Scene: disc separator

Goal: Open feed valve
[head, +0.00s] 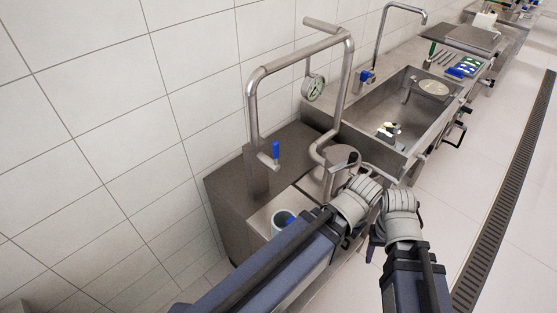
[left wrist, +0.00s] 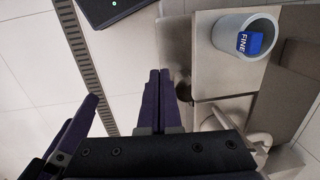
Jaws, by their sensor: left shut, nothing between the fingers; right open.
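A valve with an upright blue lever (head: 276,150) sits low on the left end of the bent steel pipe (head: 252,105), above a grey block. I cannot tell from its look alone whether it is the feed valve. A second blue handle (head: 365,75) is at the sink tap. My left gripper (left wrist: 160,72) is shut and empty, with its purple fingers together. In the head view it is mostly hidden by its own wrist, well right of the lever. My right gripper (head: 371,247) is open and empty near the left wrist, partly hidden. Neither touches a lever.
A round gauge (head: 313,88) hangs on the pipe. A steel sink (head: 397,137) lies right of it. The tiled wall is behind.

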